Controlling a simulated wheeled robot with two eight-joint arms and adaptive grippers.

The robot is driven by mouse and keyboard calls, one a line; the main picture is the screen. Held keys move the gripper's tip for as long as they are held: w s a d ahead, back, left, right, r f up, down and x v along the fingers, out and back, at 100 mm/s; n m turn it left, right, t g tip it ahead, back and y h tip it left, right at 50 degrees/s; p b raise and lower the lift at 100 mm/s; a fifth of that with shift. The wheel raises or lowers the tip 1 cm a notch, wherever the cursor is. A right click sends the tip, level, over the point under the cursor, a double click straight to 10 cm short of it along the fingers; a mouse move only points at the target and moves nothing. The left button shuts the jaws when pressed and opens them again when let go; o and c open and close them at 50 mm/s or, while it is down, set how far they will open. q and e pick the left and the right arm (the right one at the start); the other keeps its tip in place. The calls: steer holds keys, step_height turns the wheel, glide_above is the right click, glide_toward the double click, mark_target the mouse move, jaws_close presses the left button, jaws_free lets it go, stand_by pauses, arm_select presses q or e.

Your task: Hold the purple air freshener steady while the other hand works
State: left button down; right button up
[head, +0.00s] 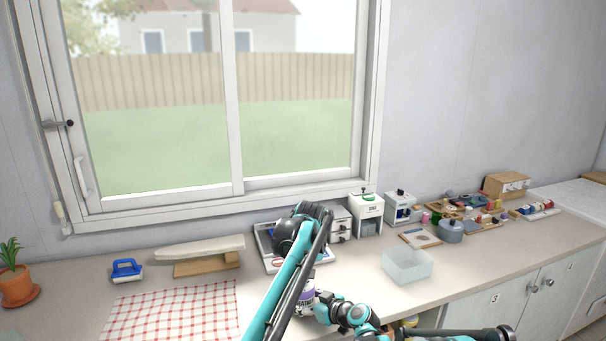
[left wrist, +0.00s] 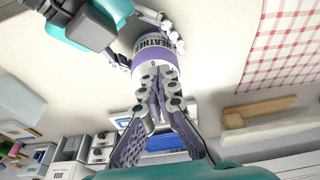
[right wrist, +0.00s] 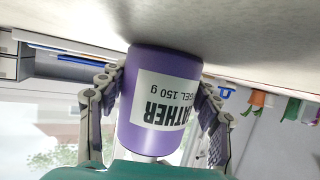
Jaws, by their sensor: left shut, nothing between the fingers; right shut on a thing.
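The purple air freshener (head: 307,297) is a cylinder with a white label, upright on or just above the counter; I cannot tell if it touches. In the right wrist view (right wrist: 160,65) it sits between the fingers of my right gripper (right wrist: 158,100), which is shut on it from both sides. My left gripper (left wrist: 160,82) is shut and empty, its fingertips together right beside the air freshener (left wrist: 155,48) in the left wrist view. I cannot tell if they touch it. In the head view my left arm hides the left fingers and part of the air freshener.
A checked cloth (head: 180,310), an ironing board (head: 200,247) and a blue-handled brush (head: 127,269) lie to the left. A clear plastic tub (head: 408,265) stands to the right. A white-and-blue tray (head: 268,250) is behind my left arm. Small boxes and a pot (head: 451,231) stand further right.

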arm_select(q)
steer(key=shift+d, duration=0.2)
steer(key=shift+w+d, duration=0.1)
steer(key=shift+d, duration=0.3)
steer(key=shift+w+d, duration=0.15)
steer(key=shift+d, duration=0.15)
steer(key=shift+w+d, duration=0.1)
steer(key=shift+w, duration=0.05)
steer(key=shift+s+d, duration=0.25)
steer(key=shift+s, duration=0.1)
steer(key=w+v, duration=0.1)
steer(key=v, duration=0.4)
steer(key=shift+a+r, duration=0.15)
steer(key=shift+r, duration=0.4)
steer(key=shift+a, duration=0.1)
